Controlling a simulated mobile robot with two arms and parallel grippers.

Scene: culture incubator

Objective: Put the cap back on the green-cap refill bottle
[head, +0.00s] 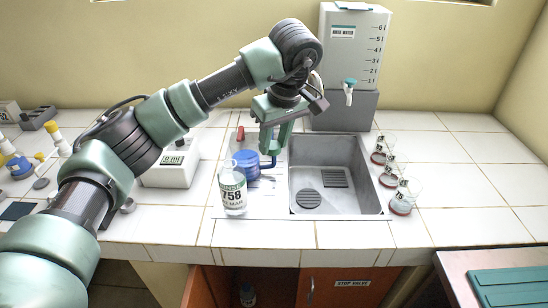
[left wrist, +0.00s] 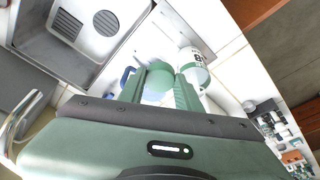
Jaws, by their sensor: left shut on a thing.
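The refill bottle (head: 232,188), clear with a white label reading 758, stands upright on the counter left of the sink. No cap shows on its top. It also shows in the left wrist view (left wrist: 194,62), just beyond my fingers. My left gripper (head: 272,147) is above and to the right of the bottle, near the sink's left edge. In the left wrist view a round green cap (left wrist: 160,76) sits between its fingers, which are shut on it. The cap is hard to tell from the green fingers in the head view. My right gripper is not in view.
A blue item with a handle (head: 246,165) stands behind the bottle, close to my fingers. The sink (head: 300,170) is to the right, with several round dishes (head: 402,203) beyond it. A water tank (head: 352,50) stands behind. A white box (head: 170,172) is left of the bottle.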

